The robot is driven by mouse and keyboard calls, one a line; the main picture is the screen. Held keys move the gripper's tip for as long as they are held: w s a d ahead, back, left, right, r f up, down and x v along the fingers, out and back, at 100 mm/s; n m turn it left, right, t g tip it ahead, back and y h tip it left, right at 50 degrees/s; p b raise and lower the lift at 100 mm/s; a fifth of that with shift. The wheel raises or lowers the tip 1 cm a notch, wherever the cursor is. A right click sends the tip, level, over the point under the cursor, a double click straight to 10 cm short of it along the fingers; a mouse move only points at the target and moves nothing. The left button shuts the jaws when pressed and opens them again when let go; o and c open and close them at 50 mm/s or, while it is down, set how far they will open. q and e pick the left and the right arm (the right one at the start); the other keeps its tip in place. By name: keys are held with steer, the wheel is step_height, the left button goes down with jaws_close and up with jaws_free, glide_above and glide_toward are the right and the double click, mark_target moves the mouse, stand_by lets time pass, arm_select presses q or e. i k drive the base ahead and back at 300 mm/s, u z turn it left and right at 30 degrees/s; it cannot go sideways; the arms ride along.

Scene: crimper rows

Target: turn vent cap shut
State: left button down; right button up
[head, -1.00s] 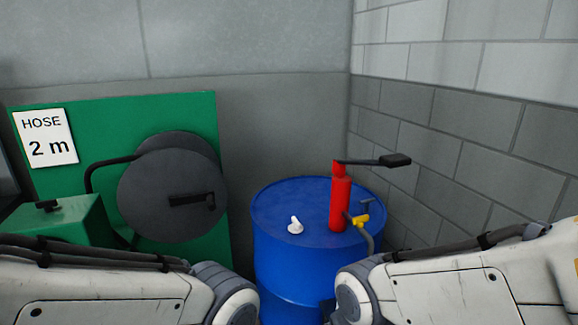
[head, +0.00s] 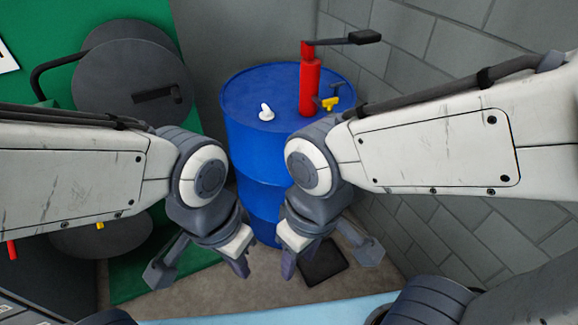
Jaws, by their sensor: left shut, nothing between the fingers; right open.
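The small white vent cap (head: 266,112) stands on the top of the blue drum (head: 258,150), left of the red hand pump (head: 309,86). A raised grip shows on the cap. My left gripper (head: 240,266) is shut and empty, hanging low in front of the drum. My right gripper (head: 289,265) is open and empty, just to the right of the left one. Both grippers are well below the cap and apart from it. The fingers are partly hidden by the wrists.
The pump has a black handle (head: 349,39) and a yellow tap (head: 329,103). A dark hose reel (head: 130,70) on a green panel stands at left. A block wall (head: 440,50) closes in at right. A dark mat (head: 324,262) lies on the floor. Space above the cap is free.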

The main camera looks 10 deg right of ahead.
mark_target(266, 109)
steer(key=k, duration=0.45)
steer(key=u, duration=0.9)
steer(key=i, duration=1.45)
steer(key=z, duration=0.9)
